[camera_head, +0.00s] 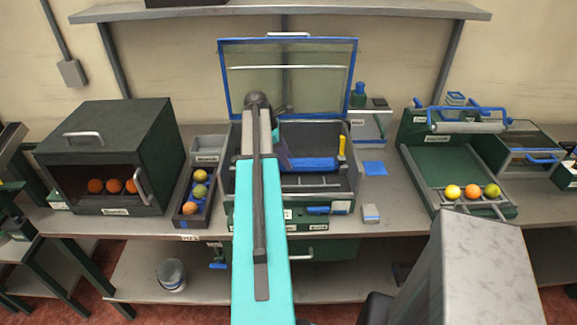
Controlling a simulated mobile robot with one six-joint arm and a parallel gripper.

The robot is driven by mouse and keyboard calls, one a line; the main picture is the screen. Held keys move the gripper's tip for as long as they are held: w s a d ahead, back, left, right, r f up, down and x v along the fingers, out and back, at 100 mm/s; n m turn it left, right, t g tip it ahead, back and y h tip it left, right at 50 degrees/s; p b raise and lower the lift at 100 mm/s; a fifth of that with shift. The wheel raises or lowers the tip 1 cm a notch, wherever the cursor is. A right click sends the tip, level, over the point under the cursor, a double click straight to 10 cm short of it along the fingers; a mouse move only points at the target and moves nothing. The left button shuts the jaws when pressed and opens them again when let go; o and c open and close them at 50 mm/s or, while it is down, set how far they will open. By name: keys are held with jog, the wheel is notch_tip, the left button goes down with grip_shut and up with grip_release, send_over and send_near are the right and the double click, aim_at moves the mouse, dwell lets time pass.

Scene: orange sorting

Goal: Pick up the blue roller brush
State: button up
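The blue roller brush (310,164) appears as a blue cylinder lying level inside the open machine (344,190) at the centre. Its left end is close to my arm, and a dark shape there partly covers it. My turquoise and grey arm reaches forward over the left part of the machine. My gripper is mostly hidden by the arm, so its fingers and any contact with the brush cannot be made out.
The machine's clear blue-framed lid (290,82) stands raised behind. A dark oven-like box (110,150) with oranges and a narrow fruit tray (188,218) are left. A green roller station (440,155) with fruit is right. A yellow upright piece (342,147) stands at the machine's right side.

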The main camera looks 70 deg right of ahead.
aim_at(292, 160)
jog(key=shift+r, duration=0.2)
jog(key=shift+c, duration=0.4)
jog(key=shift+d+r+b, duration=0.1)
jog(key=shift+r+b, duration=0.8)
jog(key=shift+r, duration=0.7)
jog(key=s+a+b, duration=0.2)
jog(key=s+a, duration=0.1)
jog(key=a, duration=0.5)
jog(key=s+a+b, duration=0.1)
jog(key=s+a, duration=0.2)
jog(key=a, duration=0.6)
jog(key=shift+s+b, duration=0.25)
jog(key=shift+b, duration=0.15)
jog(key=shift+s, duration=0.1)
